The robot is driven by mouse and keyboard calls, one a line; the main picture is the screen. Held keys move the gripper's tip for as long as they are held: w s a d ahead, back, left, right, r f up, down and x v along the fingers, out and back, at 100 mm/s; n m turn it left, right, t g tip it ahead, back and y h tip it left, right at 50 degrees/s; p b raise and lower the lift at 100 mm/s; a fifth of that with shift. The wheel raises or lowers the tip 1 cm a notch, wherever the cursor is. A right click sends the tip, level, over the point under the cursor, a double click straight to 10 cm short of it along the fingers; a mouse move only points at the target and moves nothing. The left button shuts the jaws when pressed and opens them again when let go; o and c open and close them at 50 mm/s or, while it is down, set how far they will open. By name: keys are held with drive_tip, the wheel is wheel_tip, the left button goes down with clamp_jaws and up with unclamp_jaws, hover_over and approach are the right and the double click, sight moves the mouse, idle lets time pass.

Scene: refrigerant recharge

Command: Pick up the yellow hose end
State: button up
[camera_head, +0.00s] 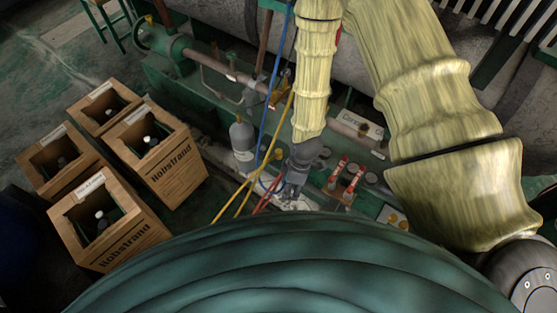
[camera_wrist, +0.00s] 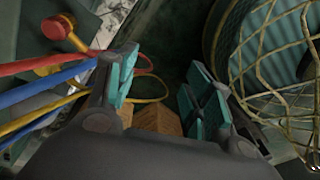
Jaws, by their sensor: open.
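The yellow hose (camera_head: 238,197) slants down past a grey cylinder, left of my gripper in the head view. In the wrist view the yellow hose (camera_wrist: 38,123) runs in from the left beside a blue hose (camera_wrist: 50,97) and a red hose (camera_wrist: 40,64). A thin yellow loop (camera_wrist: 155,98) shows beyond the gap between my fingers. I cannot make out the yellow hose's end clearly. My gripper (camera_wrist: 163,88) is open, with teal finger pads apart and nothing held between them. In the head view my gripper (camera_head: 290,190) points down near the hoses.
Several wooden crates (camera_head: 172,170) with bottles stand at left. A grey cylinder (camera_head: 243,140) stands left of my gripper. Red-handled valves (camera_head: 345,178) sit close on its right. A netted teal round object (camera_wrist: 265,45) fills the wrist view's right side.

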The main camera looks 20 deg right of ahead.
drive_tip(key=w+n+b, duration=0.7)
drive_tip(key=w+n, duration=0.2)
drive_tip(key=w, duration=0.3)
drive_tip(key=n+h+b, duration=0.2)
drive_tip(key=n+b, duration=0.1)
drive_tip(key=n, duration=0.3)
approach(279, 151)
drive_tip(key=shift+w+f, duration=0.2)
drive_tip(key=shift+w, duration=0.2)
wheel_tip(279, 151, down, 5)
drive_tip(key=shift+f+b, duration=0.2)
drive_tip(key=shift+b, duration=0.4)
drive_tip(key=shift+s+d+f+b, duration=0.15)
drive_tip(key=shift+f+b, duration=0.1)
drive_tip(key=shift+f, duration=0.6)
drive_tip(key=shift+s+a+f+b, duration=0.1)
drive_tip(key=shift+s+f+b, duration=0.1)
drive_tip(key=shift+f, duration=0.7)
drive_tip(key=shift+s+d+f+b, duration=0.1)
drive_tip(key=shift+f+b, duration=0.15)
drive_tip(key=shift+f, duration=0.6)
drive_tip(key=c, duration=1.1)
